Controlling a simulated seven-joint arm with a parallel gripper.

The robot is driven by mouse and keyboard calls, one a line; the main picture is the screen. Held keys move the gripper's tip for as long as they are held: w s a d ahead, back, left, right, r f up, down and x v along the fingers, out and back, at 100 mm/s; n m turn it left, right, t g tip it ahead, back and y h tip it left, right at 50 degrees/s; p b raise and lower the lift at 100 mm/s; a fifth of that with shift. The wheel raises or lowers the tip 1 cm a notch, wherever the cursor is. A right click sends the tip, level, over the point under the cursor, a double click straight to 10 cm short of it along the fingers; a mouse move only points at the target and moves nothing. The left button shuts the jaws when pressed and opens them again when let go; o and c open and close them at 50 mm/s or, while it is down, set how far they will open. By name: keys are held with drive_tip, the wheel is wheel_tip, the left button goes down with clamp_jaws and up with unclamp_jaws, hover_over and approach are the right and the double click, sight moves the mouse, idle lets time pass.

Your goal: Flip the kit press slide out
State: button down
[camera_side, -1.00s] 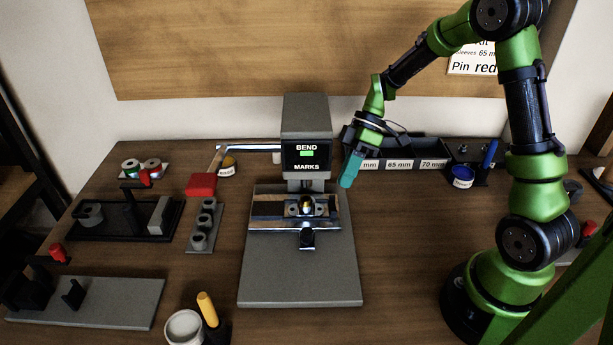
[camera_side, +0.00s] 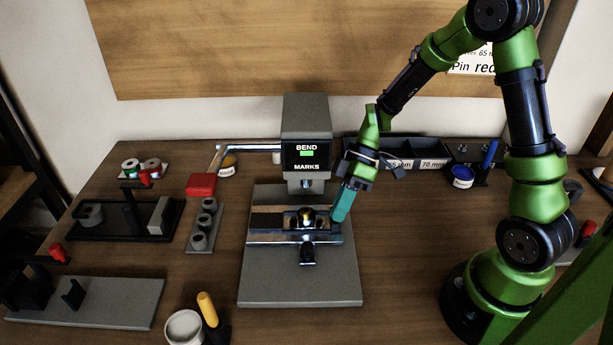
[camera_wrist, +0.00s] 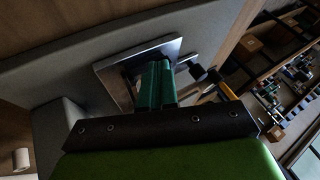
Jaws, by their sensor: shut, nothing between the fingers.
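The kit press (camera_side: 305,130) stands at the middle of the table, its grey head showing "BEND MARKS" and a green light. Its shiny metal slide (camera_side: 270,222) lies across the grey base (camera_side: 300,285), with a small fixture and a yellowish piece (camera_side: 306,215) on it and a dark knob (camera_side: 307,252) at its front. My gripper (camera_side: 340,216) is shut and empty, its teal fingers pointing down at the right end of the slide; I cannot tell whether they touch it. In the wrist view the shut fingers (camera_wrist: 157,85) overlap the metal plate (camera_wrist: 115,68).
A lever with a red handle (camera_side: 201,184) reaches left from the press. A grey block with round holders (camera_side: 203,226) stands left of the base. Table right of the base is clear.

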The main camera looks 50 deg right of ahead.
drive_tip(key=s+a, duration=0.6)
drive_tip(key=shift+s+a, duration=0.1)
drive_tip(key=shift+s, duration=0.05)
drive_tip(key=v, duration=1)
drive_tip(key=s+r+m+t+h, duration=0.1)
drive_tip(key=r+m+t+h, duration=0.1)
drive_tip(key=r+m+t, duration=0.2)
drive_tip(key=s+r+m+t+h, duration=0.2)
drive_tip(key=r+m+t+h, duration=0.1)
drive_tip(key=r+m, duration=0.4)
drive_tip(key=shift+s+d+r+m+t, duration=0.3)
drive_tip(key=shift+d+r+m+t, duration=0.15)
drive_tip(key=shift+m, duration=1.25)
